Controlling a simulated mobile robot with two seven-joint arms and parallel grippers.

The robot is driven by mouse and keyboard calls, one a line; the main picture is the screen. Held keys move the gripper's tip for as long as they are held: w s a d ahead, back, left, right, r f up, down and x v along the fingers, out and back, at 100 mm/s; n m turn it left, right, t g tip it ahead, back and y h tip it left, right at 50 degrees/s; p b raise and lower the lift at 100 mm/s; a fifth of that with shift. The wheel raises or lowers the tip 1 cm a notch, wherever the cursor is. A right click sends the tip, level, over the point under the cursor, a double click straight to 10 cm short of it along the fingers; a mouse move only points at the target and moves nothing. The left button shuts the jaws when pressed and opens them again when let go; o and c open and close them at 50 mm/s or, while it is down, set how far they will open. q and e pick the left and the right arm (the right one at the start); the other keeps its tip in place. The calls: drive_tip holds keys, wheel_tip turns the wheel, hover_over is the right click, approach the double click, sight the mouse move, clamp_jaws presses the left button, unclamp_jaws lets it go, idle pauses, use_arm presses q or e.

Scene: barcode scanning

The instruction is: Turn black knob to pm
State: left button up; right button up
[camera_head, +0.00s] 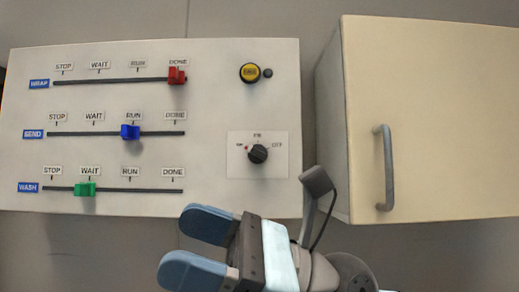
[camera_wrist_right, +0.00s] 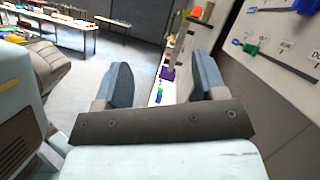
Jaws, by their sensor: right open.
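The black knob (camera_head: 258,153) sits on a white plate (camera_head: 240,170) at the right of the control panel. Small labels stand to its left, above it and to its right; the upper one seems to read PM and the right one OFF. A small red mark shows at its left side; I cannot tell exactly where the knob points. My right gripper (camera_head: 177,245) is open and empty, below the panel and below left of the knob, its blue fingers pointing left. Its fingers also show in the wrist view (camera_wrist_right: 160,82). My left gripper is out of view.
The panel (camera_head: 220,80) carries a red slider (camera_head: 177,75) at DONE, a blue slider (camera_head: 130,132) at RUN and a green slider (camera_head: 85,189) at WAIT. A yellow button (camera_head: 250,72) is above the knob. A cabinet (camera_head: 440,110) with a grey handle (camera_head: 385,168) stands right.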

drive_tip(key=a+n+t+h, duration=0.3)
drive_tip(key=n+t+h, duration=0.1)
drive_tip(key=n+h, duration=0.15)
drive_tip(key=t+h, duration=1.3)
drive_tip(key=t, duration=0.1)
approach(259, 151)
drive_tip(key=shift+n, duration=0.25)
drive_tip(key=p+x, duration=0.4)
drive_tip(key=x, duration=0.4)
drive_tip(key=shift+w+r, duration=0.1)
drive_tip(key=shift+w, duration=0.05)
drive_tip(key=shift+w+a+f, duration=0.15)
drive_tip(key=shift+w+f, duration=0.15)
drive_tip(key=shift+w, duration=0.2)
drive_tip(key=c, duration=0.9)
